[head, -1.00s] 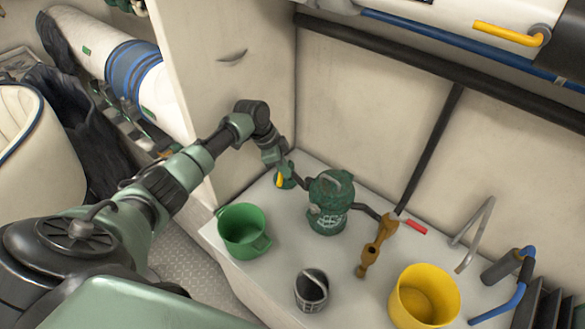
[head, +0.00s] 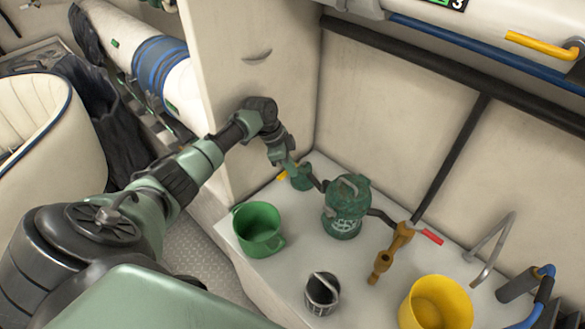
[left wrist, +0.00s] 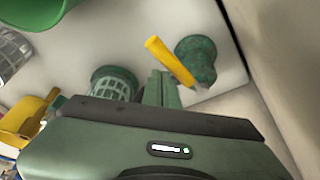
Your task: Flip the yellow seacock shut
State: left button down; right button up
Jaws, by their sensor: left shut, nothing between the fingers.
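The seacock has a dark green body (head: 302,180) and a yellow lever (head: 285,174), at the back left corner of the white shelf. In the head view the lever sticks out to the left of the body, partly hidden by my left gripper (head: 290,164). In the left wrist view the yellow lever (left wrist: 170,61) lies slantwise beside the round green body (left wrist: 197,58). My left gripper (left wrist: 164,82) is shut and empty, its fingertips close to the lever; I cannot tell whether they touch. My right gripper is not in view.
A green strainer (head: 346,208) stands right of the seacock, joined by dark hose. A green bucket (head: 258,230), dark basket (head: 321,294), yellow bucket (head: 438,303) and brown fitting with a red handle (head: 432,237) share the shelf (head: 290,277). A wall stands close behind.

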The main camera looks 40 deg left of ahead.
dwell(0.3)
